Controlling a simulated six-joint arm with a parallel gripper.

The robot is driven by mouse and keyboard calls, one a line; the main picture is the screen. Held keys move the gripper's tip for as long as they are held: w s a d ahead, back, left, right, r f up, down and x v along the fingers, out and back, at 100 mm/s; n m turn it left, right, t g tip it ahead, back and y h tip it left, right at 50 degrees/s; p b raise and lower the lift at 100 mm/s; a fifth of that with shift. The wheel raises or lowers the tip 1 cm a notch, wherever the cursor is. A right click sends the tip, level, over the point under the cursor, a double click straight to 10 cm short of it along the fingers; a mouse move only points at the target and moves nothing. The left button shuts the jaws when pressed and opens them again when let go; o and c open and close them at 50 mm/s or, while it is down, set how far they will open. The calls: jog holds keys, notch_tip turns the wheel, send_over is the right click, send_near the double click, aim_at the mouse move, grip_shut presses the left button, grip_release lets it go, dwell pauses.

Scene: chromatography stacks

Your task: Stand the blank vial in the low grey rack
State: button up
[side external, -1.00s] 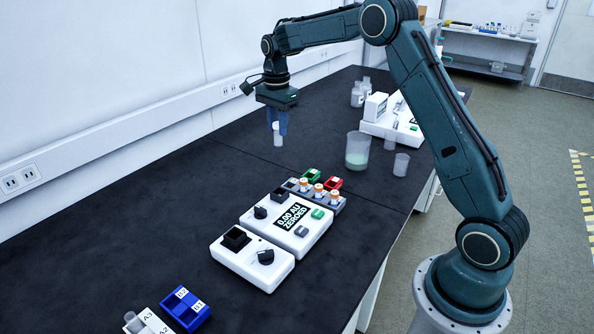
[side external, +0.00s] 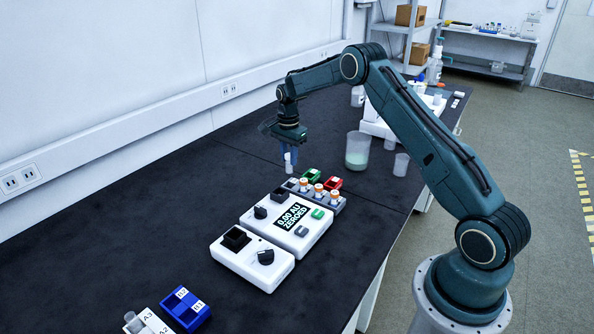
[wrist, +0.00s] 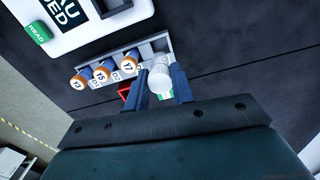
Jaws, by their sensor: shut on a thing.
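The blank vial (side external: 288,168), white-topped, hangs upright in my gripper (side external: 289,156), just above the far left end of the low grey rack (side external: 340,208). In the wrist view the vial (wrist: 160,78) is between the two blue fingers of my gripper (wrist: 164,84), which are shut on it. I cannot see whether the vial's bottom touches the rack.
A white instrument (side external: 285,225) reading "0.00 AU ZEROED" stands against the rack's near side. Green (side external: 313,175) and red (side external: 333,183) holders sit just behind it. A beaker (side external: 357,150) stands farther back.

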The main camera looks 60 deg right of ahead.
aim_at(289, 173)
jog(key=shift+f, duration=0.1)
jog(key=shift+f, duration=2)
jog(key=shift+f, duration=1.5)
dwell(0.3)
jog(key=o, duration=1)
jog(key=shift+o, duration=0.2)
jog(key=shift+r, duration=0.2)
jog(key=shift+r, duration=3.85)
